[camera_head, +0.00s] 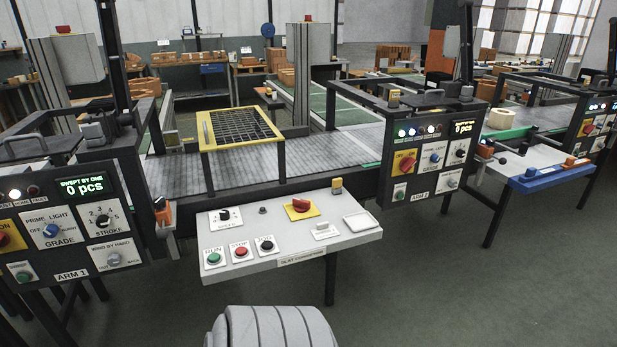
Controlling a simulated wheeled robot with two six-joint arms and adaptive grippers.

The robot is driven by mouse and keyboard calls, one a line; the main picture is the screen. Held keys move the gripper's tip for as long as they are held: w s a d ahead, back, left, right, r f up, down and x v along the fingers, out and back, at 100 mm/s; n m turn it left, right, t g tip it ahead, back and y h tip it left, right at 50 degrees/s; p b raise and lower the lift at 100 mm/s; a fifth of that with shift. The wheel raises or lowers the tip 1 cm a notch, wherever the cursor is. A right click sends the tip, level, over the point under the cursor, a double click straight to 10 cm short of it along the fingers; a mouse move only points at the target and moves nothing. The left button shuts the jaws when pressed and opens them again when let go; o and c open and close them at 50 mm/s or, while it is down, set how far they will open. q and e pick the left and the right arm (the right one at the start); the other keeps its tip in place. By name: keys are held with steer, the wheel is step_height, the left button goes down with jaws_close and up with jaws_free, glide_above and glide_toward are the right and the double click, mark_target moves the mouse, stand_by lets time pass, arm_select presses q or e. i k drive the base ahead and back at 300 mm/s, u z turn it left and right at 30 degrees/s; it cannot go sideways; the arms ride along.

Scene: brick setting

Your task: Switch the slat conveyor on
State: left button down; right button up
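The slat conveyor's control panel (285,228) is a pale sloped board in the middle, with a SLAT CONVEYOR label (302,262) on its front edge. A green RUN button (213,258), a red STOP button (240,252) and a black JOG button (266,245) sit along its left front. A red rotary switch (300,205) on a yellow plate is near the back. A black knob (224,215) is at back left. The grey slat conveyor (318,152) runs behind the board; I cannot tell whether it moves. Neither of my grippers is in view.
The ARM 1 console (70,230) stands left of the panel, and the ARM 2 console (430,160) to its right. A yellow-framed mesh guard (240,128) stands over the conveyor. A blue-edged panel (550,178) is farther right. The floor (470,275) at front right is clear.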

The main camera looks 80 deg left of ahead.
mark_target(301, 206)
steer(key=u, duration=0.65)
steer(key=i, duration=0.8)
steer(key=u, duration=1.25)
steer(key=i, duration=0.3)
steer(key=u, duration=0.1)
